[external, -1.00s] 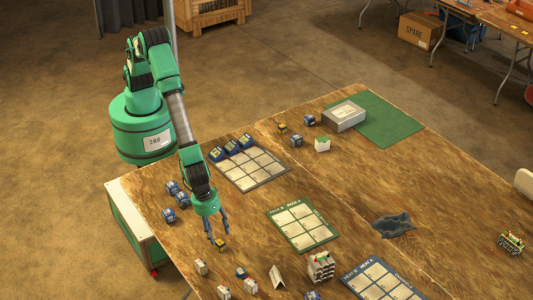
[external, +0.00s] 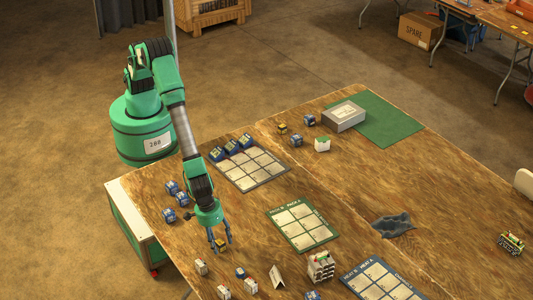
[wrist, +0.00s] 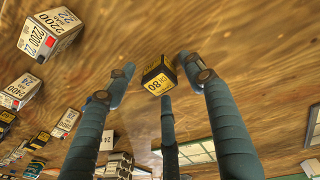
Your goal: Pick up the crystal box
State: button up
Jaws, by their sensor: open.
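A small black and yellow box (external: 222,244) marked 80 sits on the wooden table near its front left. It also shows in the wrist view (wrist: 158,76), between my finger ends. No label I can read says crystal, so I cannot confirm it is the crystal box. My gripper (external: 219,247) points down over this box, with its three blue-grey fingers open and spread around it. In the wrist view my gripper (wrist: 159,80) has a finger on each side and one in front. I see no finger clearly touching the box.
White boxes (external: 201,267) stand close to the front left of the gripper. Blue boxes (external: 169,215) stand behind it to the left. A green-edged grid card (external: 303,226) lies to the right. A folded card (external: 276,277) and a small rack (external: 321,265) stand nearer the front.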

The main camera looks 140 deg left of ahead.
aim_at(221, 242)
dwell(0.5)
jog(key=c, duration=1)
jog(key=shift+r, duration=0.7)
jog(key=shift+c, duration=0.6)
notch_tip(221, 242, up, 2)
jog(key=shift+r+p, duration=0.1)
jog(key=shift+p, duration=0.45)
jog(key=s, duration=0.5)
jog(key=s+a+r+p, duration=0.1)
jog(key=s, duration=0.4)
jog(key=s+p, duration=0.1)
jog(key=s, duration=0.5)
jog(key=shift+a+r, duration=0.15)
jog(key=shift+r, duration=0.05)
jog(key=shift+c, duration=0.2)
